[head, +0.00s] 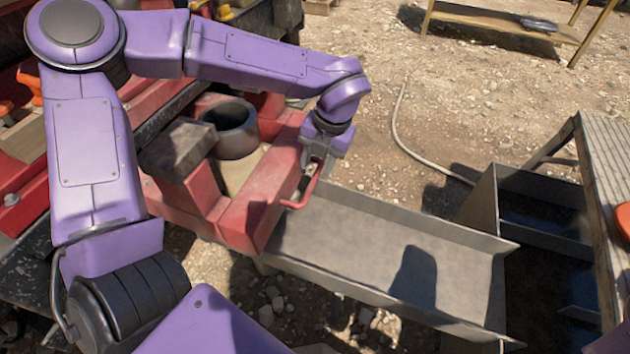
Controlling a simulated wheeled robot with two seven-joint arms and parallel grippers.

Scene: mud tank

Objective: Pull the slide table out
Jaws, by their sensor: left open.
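The slide table (245,215) appears to be the red frame at centre left, with a dark cylinder (232,128) and a dark grey block (178,148) on it. A thin red bar handle (302,196) sticks out at its right end, above the grey trough. My left gripper (318,163) is open at the upper end of the handle and points down. Its fingers partly hide that end, and I cannot tell whether they touch it. My right gripper is not in view.
A grey metal trough (385,240) slopes right from the red frame towards dark tank compartments (545,235). A grey-topped table (598,160) stands at the right edge. A pale hose (402,140) lies on gravel. A wooden bench (480,18) stands at the back.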

